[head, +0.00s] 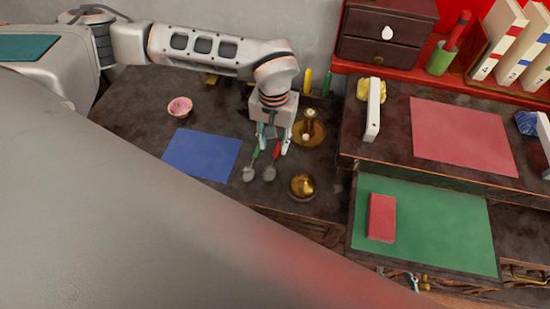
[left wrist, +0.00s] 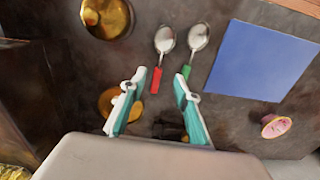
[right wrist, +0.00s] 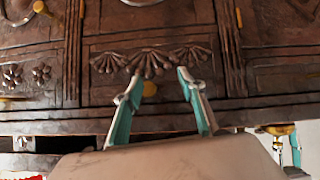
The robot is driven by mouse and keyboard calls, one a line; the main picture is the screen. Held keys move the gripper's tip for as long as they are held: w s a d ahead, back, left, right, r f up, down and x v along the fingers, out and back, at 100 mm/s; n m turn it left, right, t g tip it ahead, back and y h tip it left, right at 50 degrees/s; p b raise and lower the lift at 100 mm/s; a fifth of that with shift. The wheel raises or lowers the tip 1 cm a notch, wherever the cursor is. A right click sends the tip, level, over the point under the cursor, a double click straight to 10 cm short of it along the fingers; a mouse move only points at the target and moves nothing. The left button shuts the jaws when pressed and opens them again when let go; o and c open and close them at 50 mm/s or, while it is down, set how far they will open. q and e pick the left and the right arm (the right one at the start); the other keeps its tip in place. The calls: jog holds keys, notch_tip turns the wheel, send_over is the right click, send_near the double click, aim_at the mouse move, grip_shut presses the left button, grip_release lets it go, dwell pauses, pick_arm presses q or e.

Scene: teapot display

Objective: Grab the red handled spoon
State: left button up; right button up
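The red handled spoon (head: 269,173) lies on the dark desk, bowl toward the front; it also shows in the left wrist view (left wrist: 164,40). The green handled spoon (head: 249,174) lies beside it on the left, and in the left wrist view (left wrist: 198,38) on the right. My left gripper (head: 273,149) is open above the handle ends. In the left wrist view the red handle appears between the fingertips (left wrist: 162,76), closer to the left finger; the green handle is by the right finger. Contact cannot be told. My right gripper (right wrist: 163,78) is open and empty, facing carved drawer fronts.
A gold domed object (head: 302,187) stands just right of the spoons. A gold stand (head: 311,128) is behind it. A blue sheet (head: 202,154) and a pink bowl (head: 180,107) lie to the left.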

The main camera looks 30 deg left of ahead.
aim_at(275, 156)
pick_arm(q)
jog(key=f, duration=0.5)
jog(key=shift+w+f, duration=0.3)
jog(key=shift+f, duration=0.05)
grip_shut()
